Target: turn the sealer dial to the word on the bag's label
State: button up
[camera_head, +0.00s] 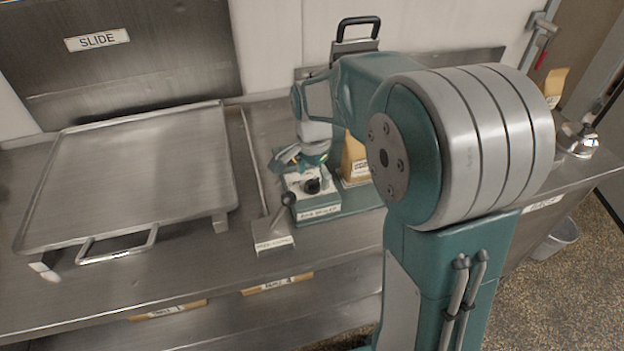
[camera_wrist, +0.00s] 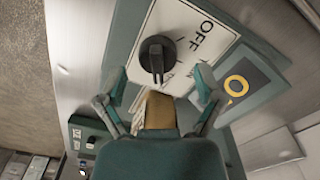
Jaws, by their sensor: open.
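The sealer (camera_head: 318,212) is a green box with a white top plate on the bench. Its black dial (camera_head: 312,186) also shows in the wrist view (camera_wrist: 157,52), on the white plate beside the printed word OFF. Other lettering there is partly hidden by my fingers, and I cannot tell the dial's setting for sure. My gripper (camera_wrist: 160,84) is open, its fingers spread on either side just short of the dial, apart from it. In the head view it is above the sealer's back left.
A lever with a black knob (camera_head: 288,199) stands left of the sealer. The wrist view shows a panel with a yellow ring (camera_wrist: 233,92). Another tan bag (camera_head: 555,83) is at far right.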

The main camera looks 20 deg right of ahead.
aim_at(312, 180)
notch_tip(312, 180, up, 10)
jog(key=shift+r, duration=0.25)
jog(key=shift+a, duration=0.1)
jog(key=s+n+t, duration=0.5)
jog(key=s+n, duration=0.7)
jog(key=s, duration=0.9)
jog(key=shift+t, duration=0.3)
jog(key=shift+a, duration=0.1)
jog(key=shift+c, duration=0.3)
